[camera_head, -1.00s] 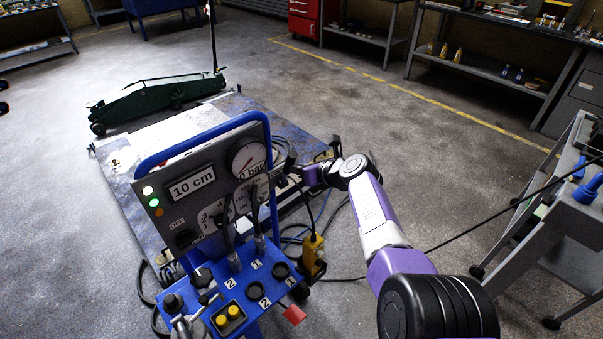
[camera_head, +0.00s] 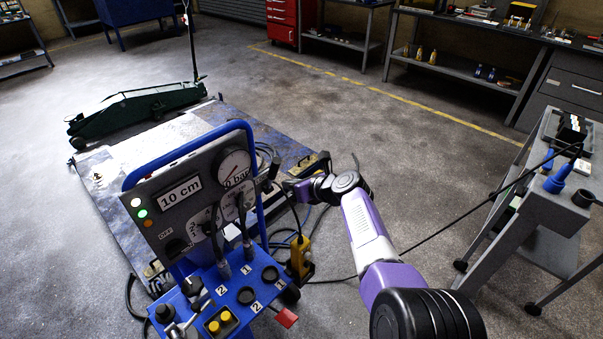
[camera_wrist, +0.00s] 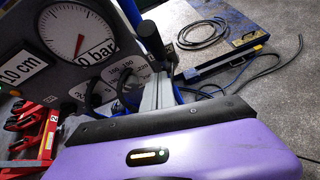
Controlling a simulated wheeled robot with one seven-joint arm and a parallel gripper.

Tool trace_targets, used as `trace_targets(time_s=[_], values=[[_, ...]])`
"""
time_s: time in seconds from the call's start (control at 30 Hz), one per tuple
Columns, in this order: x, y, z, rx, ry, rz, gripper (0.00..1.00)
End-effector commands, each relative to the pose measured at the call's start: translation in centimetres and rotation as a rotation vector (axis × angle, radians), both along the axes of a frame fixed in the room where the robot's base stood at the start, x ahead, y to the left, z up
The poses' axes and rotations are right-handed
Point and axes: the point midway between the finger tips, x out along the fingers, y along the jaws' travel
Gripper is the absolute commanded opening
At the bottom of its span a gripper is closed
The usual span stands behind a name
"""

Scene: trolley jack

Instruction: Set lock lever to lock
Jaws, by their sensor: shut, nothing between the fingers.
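The blue-framed control stand (camera_head: 132,181) is in front of me, with a grey panel (camera_head: 159,221) reading "10 cm" and a gauge (camera_head: 236,168). A metal handle (camera_head: 186,325) is at its lower left and a red tab (camera_head: 286,317) at its lower right. My gripper (camera_head: 275,165) is beyond the panel's right side, shut and empty. Contact with the stand cannot be told.
A yellow box (camera_head: 300,259) hangs on a cable at the stand's right. The green trolley jack (camera_head: 135,112) is on the floor behind. A grey cart (camera_head: 540,205) is at the right. Cables lie on the floor.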

Motion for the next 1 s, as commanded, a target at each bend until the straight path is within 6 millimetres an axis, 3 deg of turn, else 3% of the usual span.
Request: trace_targets(time_s=[0.03,0.5,0.73,1.0], values=[[-0.2,-0.1,1.7,0.0,-0.008,0.001,0.0],[-2.6,-2.7,6.0,-0.002,-0.001,0.002,0.0],[-3.4,-3.6,7.6,-0.003,0.0,0.003,0.0],[-3.7,-3.9,8.0,-0.004,0.003,0.002,0.0]])
